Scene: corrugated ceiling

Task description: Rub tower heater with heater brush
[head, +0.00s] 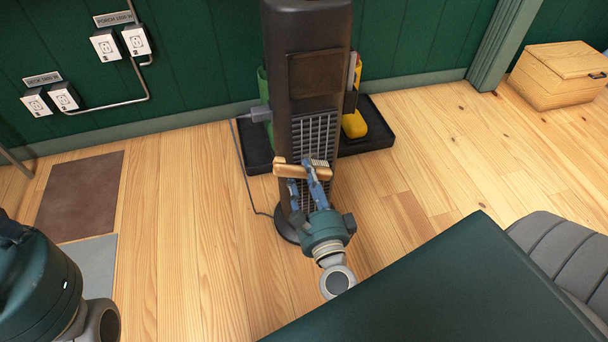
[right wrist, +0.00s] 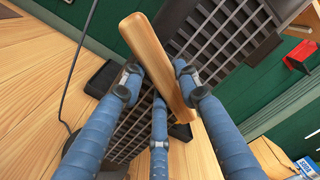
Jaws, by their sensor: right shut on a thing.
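The tower heater (head: 308,90) stands upright on the wooden floor in the head view, dark brown with a grille on its front. Its grille also fills much of the right wrist view (right wrist: 222,40). My right gripper (head: 306,178) is in front of the lower grille, shut on the heater brush (head: 290,169). The brush has a light wooden handle (right wrist: 155,62) that lies between the blue fingers, and its bristle end is close to the grille. I cannot tell whether the bristles touch it. My left gripper is out of view; part of my left arm shows at lower left.
A black tray (head: 374,137) lies behind the heater, with a yellow item (head: 354,125) in it. A cable (head: 247,180) runs along the floor left of the heater. Outlets (head: 105,45) are on the green wall. A wooden box (head: 558,76) stands at the right. Floor on the left is mostly clear.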

